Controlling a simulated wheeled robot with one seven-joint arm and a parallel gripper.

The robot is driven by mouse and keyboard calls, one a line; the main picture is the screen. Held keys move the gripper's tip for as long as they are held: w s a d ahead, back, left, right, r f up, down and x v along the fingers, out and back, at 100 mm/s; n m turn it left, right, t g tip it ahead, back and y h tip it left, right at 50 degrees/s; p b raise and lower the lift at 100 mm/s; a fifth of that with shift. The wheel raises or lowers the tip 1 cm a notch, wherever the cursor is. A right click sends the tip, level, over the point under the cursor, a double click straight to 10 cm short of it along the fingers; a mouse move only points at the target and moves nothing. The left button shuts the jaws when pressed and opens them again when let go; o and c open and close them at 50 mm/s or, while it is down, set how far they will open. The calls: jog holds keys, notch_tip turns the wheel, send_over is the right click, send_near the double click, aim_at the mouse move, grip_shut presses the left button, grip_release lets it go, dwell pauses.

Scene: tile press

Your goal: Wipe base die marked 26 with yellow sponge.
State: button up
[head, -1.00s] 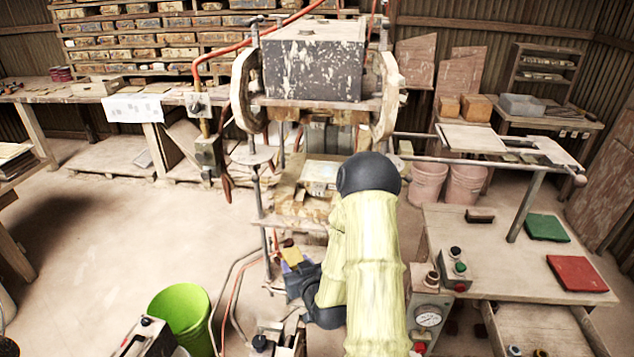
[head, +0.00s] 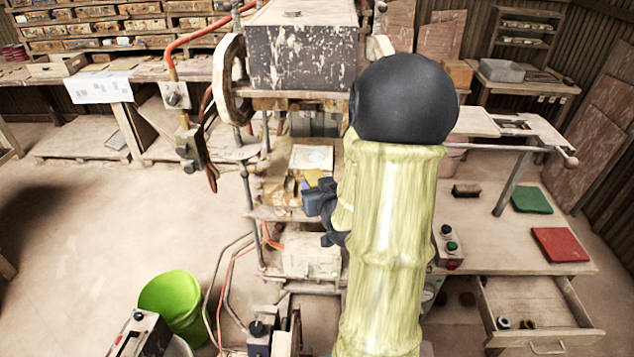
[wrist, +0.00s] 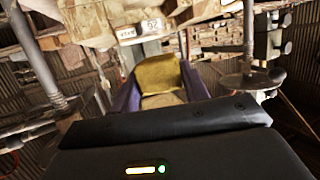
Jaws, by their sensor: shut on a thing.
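My gripper (head: 307,186) is shut on the yellow sponge (head: 314,176) at the front of the press. In the wrist view the sponge (wrist: 160,73) sits between the two purple fingers, its worn yellow face showing. A pale number tag (wrist: 152,27) is just beyond the sponge; its digits look upside down and seem to read 26. The die block (wrist: 88,24) is at the top of that view. In the head view a pale plate (head: 311,157) lies in the press just behind the sponge. I cannot tell whether the sponge touches the die.
The press's heavy speckled block (head: 300,55) hangs above the die space. Press posts (wrist: 249,45) stand to either side of my gripper. A lime bucket (head: 170,302) is on the floor at left. The bench (head: 480,235) at right has an open drawer (head: 530,310).

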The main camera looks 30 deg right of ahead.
jog(key=shift+s+a+r, duration=0.1)
jog(key=shift+s, duration=0.2)
jog(key=shift+w, duration=0.4)
jog(key=shift+w+d+p, duration=0.55)
jog(key=shift+w+d, duration=0.25)
jog(key=w+d+f, duration=0.1)
jog(key=w+d, duration=0.1)
jog(key=w+d+f, duration=0.1)
jog(key=w+d, duration=0.1)
jog(key=w, duration=0.1)
jog(key=w+d+f+p, duration=0.1)
jog(key=w+d, duration=0.1)
jog(key=w, duration=0.1)
jog(key=shift+w, duration=0.15)
jog(key=shift+s+b, duration=0.2)
jog(key=shift+b, duration=0.1)
dwell(0.5)
jog(key=shift+w, duration=0.1)
